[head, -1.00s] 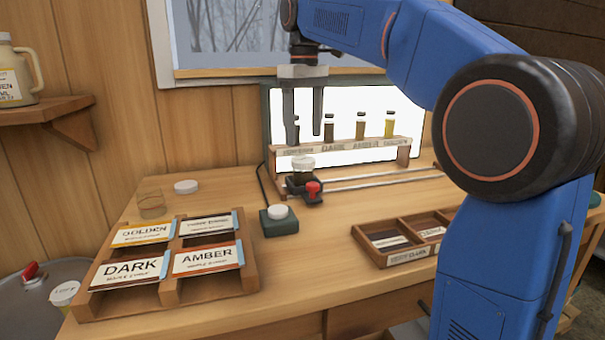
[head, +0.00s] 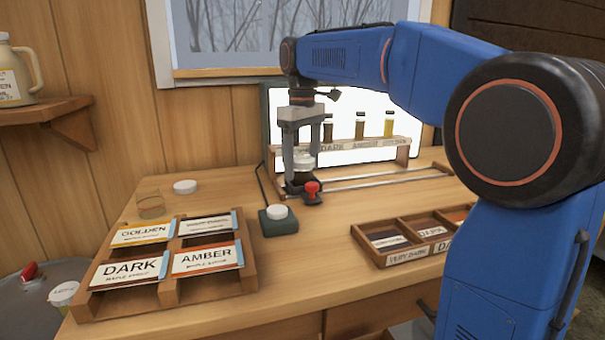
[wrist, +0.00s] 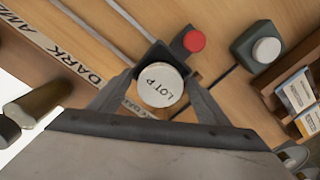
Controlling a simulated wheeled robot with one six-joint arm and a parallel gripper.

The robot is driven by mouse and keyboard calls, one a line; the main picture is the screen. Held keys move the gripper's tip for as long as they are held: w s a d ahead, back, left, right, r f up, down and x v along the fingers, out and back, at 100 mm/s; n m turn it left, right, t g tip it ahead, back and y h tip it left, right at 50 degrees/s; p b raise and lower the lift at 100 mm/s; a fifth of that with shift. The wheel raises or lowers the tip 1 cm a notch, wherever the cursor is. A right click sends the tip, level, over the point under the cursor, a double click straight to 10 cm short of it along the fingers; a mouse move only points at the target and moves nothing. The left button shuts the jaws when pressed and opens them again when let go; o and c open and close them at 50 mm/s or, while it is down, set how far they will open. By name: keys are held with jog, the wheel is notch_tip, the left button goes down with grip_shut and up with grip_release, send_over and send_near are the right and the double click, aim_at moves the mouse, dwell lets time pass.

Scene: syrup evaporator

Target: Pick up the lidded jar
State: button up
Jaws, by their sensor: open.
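The lidded jar (head: 303,163) has a white lid and dark contents and stands upright in a small black holder (head: 296,187) with a red knob, in front of the lit panel. In the wrist view its round white lid (wrist: 161,85), marked "LOT P", lies between the fingertips. My gripper (head: 301,165) points down over the jar with one finger on each side. It is open; whether either finger touches the jar I cannot tell. The fingers hide part of the jar in the head view.
Behind is a labelled rack (head: 345,146) with several sample bottles before a bright panel (head: 268,110). Two metal rails (head: 380,178) run right. A green box with a white button (head: 278,221) is close in front. A card tray (head: 250,275) and a divided wooden box (head: 375,258) stand nearer.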

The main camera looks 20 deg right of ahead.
jog(key=c, duration=1.4)
jog(key=shift+r, duration=0.1)
